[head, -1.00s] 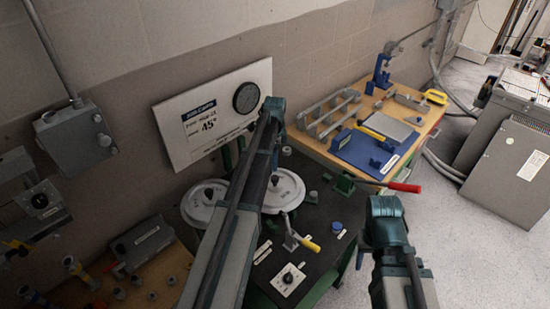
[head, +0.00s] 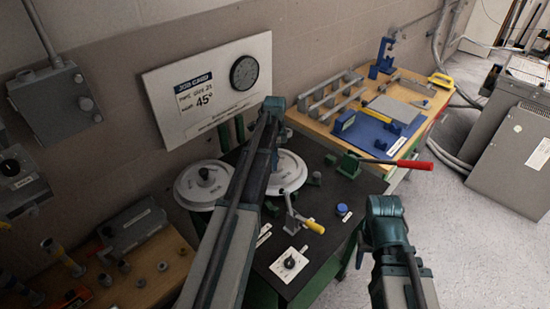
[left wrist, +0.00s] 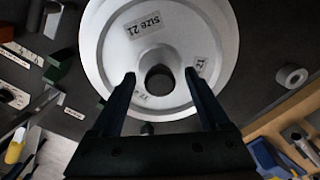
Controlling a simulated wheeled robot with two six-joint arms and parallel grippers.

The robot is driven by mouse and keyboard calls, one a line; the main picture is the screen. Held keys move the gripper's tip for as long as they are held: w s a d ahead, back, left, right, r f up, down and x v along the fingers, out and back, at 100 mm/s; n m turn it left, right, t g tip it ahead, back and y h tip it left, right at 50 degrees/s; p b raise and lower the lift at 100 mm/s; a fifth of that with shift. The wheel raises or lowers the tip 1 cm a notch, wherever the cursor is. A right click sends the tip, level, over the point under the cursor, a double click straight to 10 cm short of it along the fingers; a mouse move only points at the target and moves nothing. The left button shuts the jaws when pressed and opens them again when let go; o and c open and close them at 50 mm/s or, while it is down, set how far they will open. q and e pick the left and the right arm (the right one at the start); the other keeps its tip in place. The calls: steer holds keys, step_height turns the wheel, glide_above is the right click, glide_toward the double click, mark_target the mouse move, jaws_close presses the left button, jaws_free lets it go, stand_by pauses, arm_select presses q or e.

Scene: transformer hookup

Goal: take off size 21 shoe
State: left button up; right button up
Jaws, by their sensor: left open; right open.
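I cannot tell whether the fingertips touch the shoe.
A second white disc (head: 192,193) with a knob sits left on the dark table (head: 330,247). A wall board (head: 207,90) reads 45°. A wooden bench with a blue mat (head: 370,142) stands beyond.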

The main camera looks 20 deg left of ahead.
arm_select(q)
jaws_close()
stand_by(0.3)
stand_by(1.0)
stand_by(0.5)
